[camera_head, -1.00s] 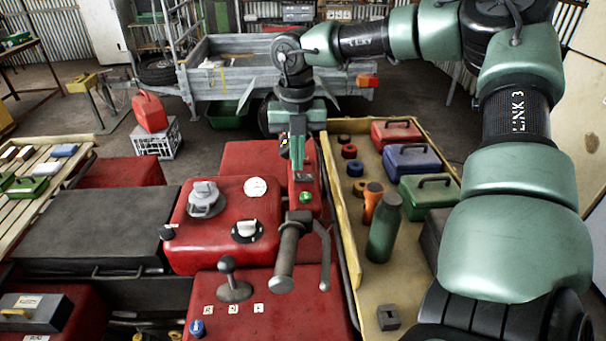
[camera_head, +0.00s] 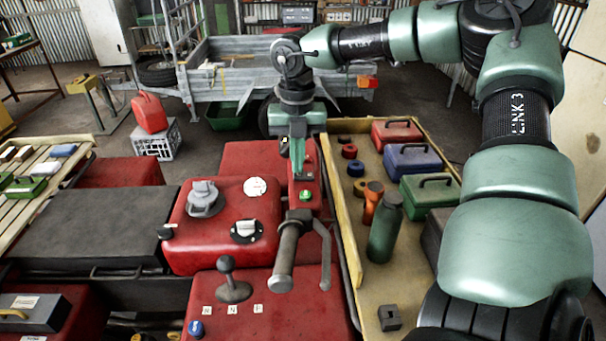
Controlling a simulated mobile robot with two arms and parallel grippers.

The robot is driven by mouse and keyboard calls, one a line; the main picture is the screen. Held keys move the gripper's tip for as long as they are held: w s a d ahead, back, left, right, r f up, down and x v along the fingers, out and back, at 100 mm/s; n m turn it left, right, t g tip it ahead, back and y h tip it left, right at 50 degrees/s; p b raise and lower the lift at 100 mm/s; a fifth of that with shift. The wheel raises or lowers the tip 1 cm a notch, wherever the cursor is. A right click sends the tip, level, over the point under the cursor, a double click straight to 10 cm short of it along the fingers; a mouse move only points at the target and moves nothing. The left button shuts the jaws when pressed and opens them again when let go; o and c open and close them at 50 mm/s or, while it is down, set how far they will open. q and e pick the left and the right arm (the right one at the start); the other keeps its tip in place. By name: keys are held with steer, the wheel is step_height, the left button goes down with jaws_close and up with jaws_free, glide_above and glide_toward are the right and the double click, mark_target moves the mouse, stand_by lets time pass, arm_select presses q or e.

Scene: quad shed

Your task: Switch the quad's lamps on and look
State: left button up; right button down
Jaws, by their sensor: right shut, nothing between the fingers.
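The red quad (camera_head: 185,252) fills the lower middle, with a red tank-like housing that carries a grey cap (camera_head: 204,197) and a white-handled dial (camera_head: 246,231). A red switch housing (camera_head: 312,205) with a green button (camera_head: 306,195) sits at the handlebar grip (camera_head: 287,258). My right gripper (camera_head: 299,176) points down over this housing, just beyond the green button, shut and empty. Whether its tips touch the housing cannot be told. It partly hides the far part of the housing. No lit lamp can be made out. My left gripper is out of view.
A wooden tray (camera_head: 345,225) right of the quad holds a green bottle (camera_head: 385,228), an orange item and several coloured cases. A brake lever (camera_head: 324,250) stands beside the grip. A grey trailer (camera_head: 225,85) is behind. A gear lever (camera_head: 230,280) rises in front.

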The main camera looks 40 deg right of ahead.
steer(key=shift+f+b, duration=0.35)
steer(key=shift+f, duration=0.05)
steer(key=shift+r, duration=0.1)
steer(key=shift+r+p, duration=1.55)
steer(key=shift+r, duration=1.95)
steer(key=shift+f, duration=0.1)
